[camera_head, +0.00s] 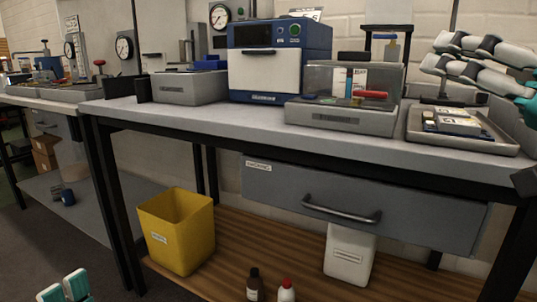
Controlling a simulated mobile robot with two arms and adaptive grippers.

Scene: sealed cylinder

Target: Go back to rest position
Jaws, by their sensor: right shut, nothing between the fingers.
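My right gripper (433,54) reaches in from the right edge above the right end of the workbench. Its two white, black-jointed fingers point left and lie close together, with nothing held between them. It is shut and hangs above a grey tray (492,143), apart from it.
The workbench (190,112) holds a blue-white machine (270,65) and a clear-lidded grey box (335,115). A drawer (290,185) with a handle is under it. A yellow bin (180,235), white container (348,255) and bottles (254,285) stand on the lower shelf.

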